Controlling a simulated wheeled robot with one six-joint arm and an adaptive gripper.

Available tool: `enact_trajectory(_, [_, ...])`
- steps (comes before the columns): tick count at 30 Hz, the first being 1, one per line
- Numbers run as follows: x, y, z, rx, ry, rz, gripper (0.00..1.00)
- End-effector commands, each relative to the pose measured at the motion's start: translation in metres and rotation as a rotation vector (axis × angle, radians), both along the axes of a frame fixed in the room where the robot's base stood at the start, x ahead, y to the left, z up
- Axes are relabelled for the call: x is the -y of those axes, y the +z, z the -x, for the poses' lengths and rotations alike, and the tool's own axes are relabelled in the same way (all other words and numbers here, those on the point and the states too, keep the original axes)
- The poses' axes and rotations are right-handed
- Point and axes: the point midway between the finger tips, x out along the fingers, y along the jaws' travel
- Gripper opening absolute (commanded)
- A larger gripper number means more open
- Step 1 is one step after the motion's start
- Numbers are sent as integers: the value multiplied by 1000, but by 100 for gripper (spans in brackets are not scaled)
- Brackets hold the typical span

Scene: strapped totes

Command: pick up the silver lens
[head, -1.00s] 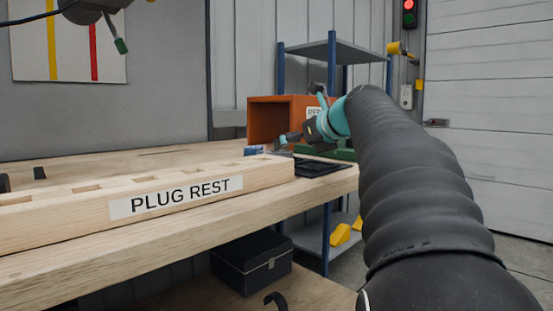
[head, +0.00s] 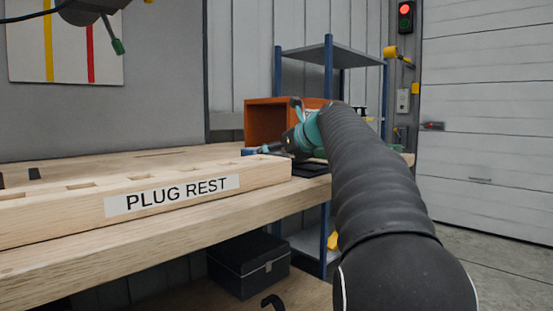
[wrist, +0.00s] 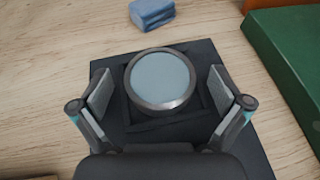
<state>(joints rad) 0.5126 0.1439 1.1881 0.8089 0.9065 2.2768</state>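The silver lens (wrist: 161,78) is a round pale disc with a metallic rim. In the wrist view it lies in the recess of a dark square tray (wrist: 188,140) on the wooden bench. My gripper (wrist: 160,98) is open, with one finger on each side of the lens and a visible gap to both sides. In the head view my gripper (head: 287,145) is small and low over the far right end of the bench, and the lens cannot be made out there.
A blue block (wrist: 151,13) lies just beyond the tray, and a green case (wrist: 290,65) is close on the right. In the head view an orange open box (head: 266,121) stands behind, and the wooden plug rest (head: 70,207) runs along the front of the bench.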

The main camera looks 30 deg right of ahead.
Motion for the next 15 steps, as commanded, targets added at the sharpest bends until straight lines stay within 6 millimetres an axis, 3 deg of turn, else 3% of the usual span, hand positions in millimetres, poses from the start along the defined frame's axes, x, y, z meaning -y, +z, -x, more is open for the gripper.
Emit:
enact_trajectory(1, [0,0,0,0,0,0,90])
enact_trajectory(8, [0,0,0,0,0,0,32])
enact_trajectory(15, [0,1,0,0,0,0,29])
